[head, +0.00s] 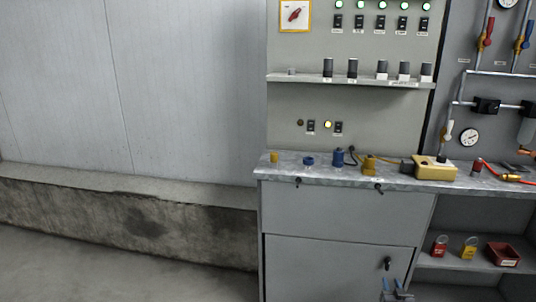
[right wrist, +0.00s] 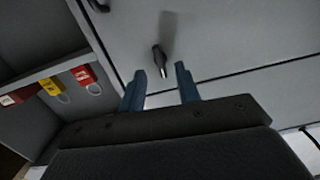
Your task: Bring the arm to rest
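My right gripper (head: 394,285) shows at the bottom edge of the head view, low in front of the grey cabinet. In the right wrist view its two blue fingers (right wrist: 161,86) stand apart, with nothing visible between them. A black cabinet door handle (right wrist: 159,60) appears beyond the fingertips; the gripper looks apart from it. This handle also shows in the head view (head: 387,263), just above the gripper. Most of my right arm is out of the head view. My left gripper is not in view.
The grey worktop (head: 330,173) carries a blue fitting (head: 338,158) and a yellow box (head: 435,168). A red padlock (head: 440,246), a yellow padlock (head: 468,248) and a red bin (head: 503,254) sit on the lower right shelf. The floor (head: 90,275) at left is clear.

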